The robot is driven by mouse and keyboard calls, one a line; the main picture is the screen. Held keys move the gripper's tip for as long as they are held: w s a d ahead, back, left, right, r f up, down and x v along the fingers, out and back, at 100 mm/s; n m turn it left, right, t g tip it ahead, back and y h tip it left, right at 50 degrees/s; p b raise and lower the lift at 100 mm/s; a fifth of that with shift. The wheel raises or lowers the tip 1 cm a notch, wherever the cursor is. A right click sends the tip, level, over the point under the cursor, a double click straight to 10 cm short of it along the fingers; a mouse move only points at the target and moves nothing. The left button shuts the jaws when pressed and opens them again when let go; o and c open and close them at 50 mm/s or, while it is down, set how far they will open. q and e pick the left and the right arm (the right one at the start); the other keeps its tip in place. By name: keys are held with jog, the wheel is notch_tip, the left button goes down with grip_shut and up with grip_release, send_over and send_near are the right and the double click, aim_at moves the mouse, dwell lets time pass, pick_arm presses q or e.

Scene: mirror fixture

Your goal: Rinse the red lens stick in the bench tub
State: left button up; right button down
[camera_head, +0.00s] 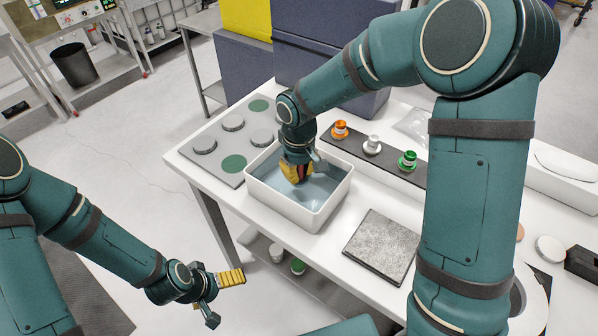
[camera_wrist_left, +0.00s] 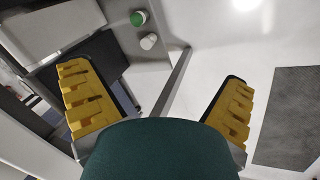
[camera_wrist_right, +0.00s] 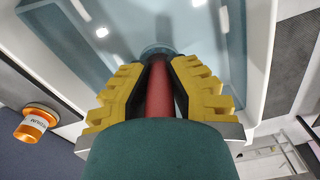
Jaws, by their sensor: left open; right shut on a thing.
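The red lens stick (camera_wrist_right: 158,92) is held upright between the yellow fingers of my right gripper (camera_wrist_right: 160,85), which is shut on it. In the head view this gripper (camera_head: 297,172) points down inside the white bench tub (camera_head: 308,218), over the bluish water (camera_head: 325,188). In the right wrist view the stick's far end is at the water; how deep it reaches is hard to tell. In the head view only a little red shows between the fingers. My left gripper (camera_head: 225,295) is open and empty, out over the floor in front of the bench.
A dark rack behind the tub holds orange (camera_head: 340,130), white (camera_head: 373,145) and green (camera_head: 407,160) capped items. A grey plate (camera_head: 216,164) with round discs lies left of the tub. A grey textured pad (camera_head: 382,247) lies to its right. Dark blue boxes (camera_head: 245,75) stand behind.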

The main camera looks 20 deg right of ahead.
jog(key=shift+r+p, duration=1.75)
jog(key=shift+r, duration=0.85)
jog(key=shift+r+p, duration=0.75)
jog(key=shift+r, duration=0.35)
jog(key=shift+r+p, duration=1.55)
jog(key=shift+r, duration=0.5)
jog(key=shift+f, duration=0.1)
